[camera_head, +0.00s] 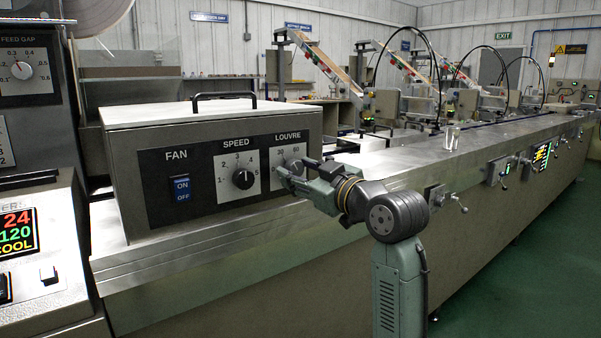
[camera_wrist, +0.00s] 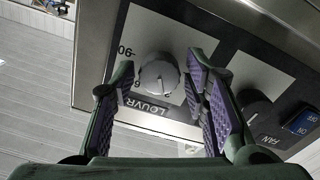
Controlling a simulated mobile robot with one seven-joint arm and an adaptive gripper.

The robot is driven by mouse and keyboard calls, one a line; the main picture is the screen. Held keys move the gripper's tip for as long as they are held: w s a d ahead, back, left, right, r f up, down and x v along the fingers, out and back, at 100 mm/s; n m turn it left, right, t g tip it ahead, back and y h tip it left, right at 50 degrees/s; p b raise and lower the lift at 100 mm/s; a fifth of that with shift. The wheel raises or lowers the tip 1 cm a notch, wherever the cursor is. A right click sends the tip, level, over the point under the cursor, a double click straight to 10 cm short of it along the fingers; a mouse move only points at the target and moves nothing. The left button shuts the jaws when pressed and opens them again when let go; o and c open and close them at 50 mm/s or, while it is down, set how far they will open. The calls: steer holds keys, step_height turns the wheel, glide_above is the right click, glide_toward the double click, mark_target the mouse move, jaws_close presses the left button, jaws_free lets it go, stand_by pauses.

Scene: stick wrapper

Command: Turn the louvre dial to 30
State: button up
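The louvre dial (camera_wrist: 158,74) is a round grey knob on a pale plate marked LOUVRE (camera_head: 287,136). In the wrist view, part of the scale shows upside down, with 90 at the left. I cannot read the dial's pointer setting surely. My gripper (camera_head: 287,174) is at the louvre plate and hides much of the dial in the head view. In the wrist view, its purple-padded fingers are apart, one on each side of the dial. A gap shows on at least the right side; contact at the left is unclear.
The speed dial (camera_head: 243,179) and blue fan switch (camera_head: 182,189) are left of the louvre plate on the same grey box (camera_head: 215,122). The box has a black top handle (camera_head: 224,97). A long steel conveyor bench (camera_head: 480,138) runs to the back right.

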steer(key=shift+o, duration=0.7)
steer(key=v, duration=1.2)
steer(key=shift+d, duration=0.15)
